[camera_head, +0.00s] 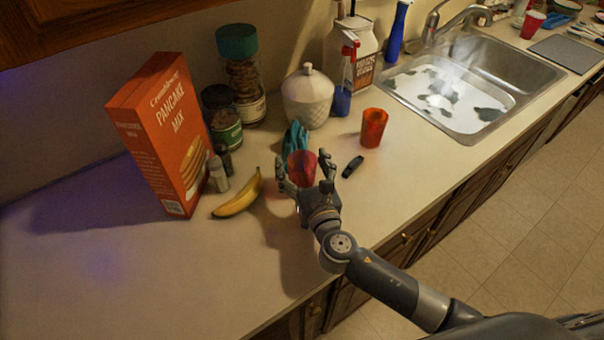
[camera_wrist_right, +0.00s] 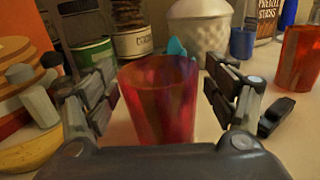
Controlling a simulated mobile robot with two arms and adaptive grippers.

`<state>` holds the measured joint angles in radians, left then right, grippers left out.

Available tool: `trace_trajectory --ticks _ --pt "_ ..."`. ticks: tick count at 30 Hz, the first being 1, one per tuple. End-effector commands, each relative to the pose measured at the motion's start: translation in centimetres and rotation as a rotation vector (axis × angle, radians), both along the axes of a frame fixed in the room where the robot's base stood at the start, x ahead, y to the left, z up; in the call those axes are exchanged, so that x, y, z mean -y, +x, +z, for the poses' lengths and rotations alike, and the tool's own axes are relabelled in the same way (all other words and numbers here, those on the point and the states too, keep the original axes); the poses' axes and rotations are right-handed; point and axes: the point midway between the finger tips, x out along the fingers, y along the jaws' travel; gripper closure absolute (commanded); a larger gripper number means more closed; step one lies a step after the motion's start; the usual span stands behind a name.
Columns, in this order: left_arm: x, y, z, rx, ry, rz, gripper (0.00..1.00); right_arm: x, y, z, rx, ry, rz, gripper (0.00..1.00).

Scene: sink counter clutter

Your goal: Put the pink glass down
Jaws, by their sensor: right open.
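The pink glass (camera_head: 301,167) stands upright on the counter between the fingers of my right gripper (camera_head: 306,170). In the right wrist view the pink glass (camera_wrist_right: 160,100) is in the middle, with a finger on each side and visible gaps between fingers and glass. My right gripper (camera_wrist_right: 160,102) is open around it. The glass's base is hidden behind the gripper's palm. My left gripper is not in view.
An orange glass (camera_head: 373,127) stands to the right, and a small dark object (camera_head: 352,167) lies near the gripper. A banana (camera_head: 238,196), shakers (camera_head: 218,174) and pancake mix box (camera_head: 160,135) are left. A teal cloth (camera_head: 295,138) lies behind. The front-left counter is clear.

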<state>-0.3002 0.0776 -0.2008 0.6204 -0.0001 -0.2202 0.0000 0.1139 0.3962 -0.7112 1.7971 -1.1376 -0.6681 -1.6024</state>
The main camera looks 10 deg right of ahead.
Motion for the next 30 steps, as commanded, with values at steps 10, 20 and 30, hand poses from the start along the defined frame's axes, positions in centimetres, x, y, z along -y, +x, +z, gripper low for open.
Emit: trace_trajectory --ticks 10,20,30 --pt "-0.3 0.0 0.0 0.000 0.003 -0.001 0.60 0.0 0.0 0.0 0.000 0.000 0.000 0.53" --pt "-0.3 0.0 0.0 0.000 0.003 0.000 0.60 0.0 0.0 0.0 0.001 0.000 0.000 0.78" --pt "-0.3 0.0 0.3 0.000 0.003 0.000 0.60 0.0 0.1 2.1 0.005 0.002 0.002 0.78"
